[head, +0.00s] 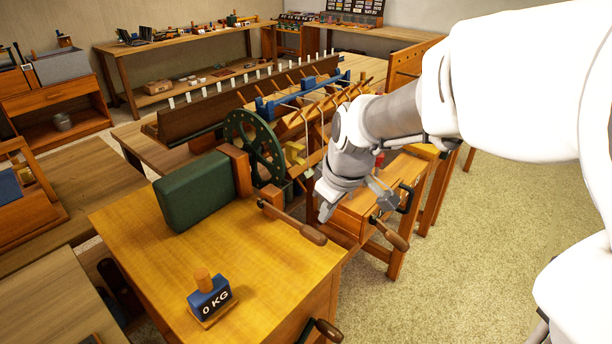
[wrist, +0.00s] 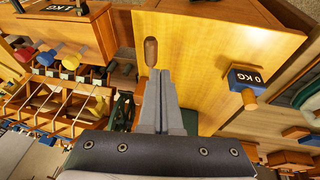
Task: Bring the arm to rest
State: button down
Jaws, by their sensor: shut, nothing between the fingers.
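My gripper (head: 326,212) hangs at the end of my white and grey arm in the head view, over the gap beside the front wooden workbench (head: 140,240). In the wrist view my gripper (wrist: 160,74) has its two grey fingers together, with nothing between them. A wooden crank handle (wrist: 151,52) shows just beyond the fingertips there. In the head view a wooden handle (head: 312,235) sticks out close to the fingertips; I cannot tell whether they touch. My gripper hides part of the loom behind it.
A blue weight marked 0 KG (head: 209,297) and a dark green block (head: 195,192) stand on the front bench. A green wheel (head: 255,148) and the loom's wooden frame lie behind. Another handle (head: 390,233) is to the right. Carpeted floor (head: 480,250) is clear at right.

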jog(key=shift+s+d+r, duration=0.1)
jog(key=shift+s+r, duration=0.1)
jog(key=shift+r, duration=0.15)
jog(key=s+d+r+m+p, duration=0.2)
jog(key=s+r+m, duration=0.2)
jog(key=s, duration=0.4)
jog(key=s+d+r+m+t+h+p, duration=0.1)
jog(key=s+d+r+m+p, duration=0.1)
jog(key=s+r, duration=0.4)
jog(key=s+d+m, duration=0.1)
jog(key=s+m, duration=0.1)
jog(key=s, duration=0.1)
jog(key=shift+s+d+m+t, duration=0.2)
jog(key=shift+d+m+t, duration=0.1)
jog(key=shift+m, duration=0.1)
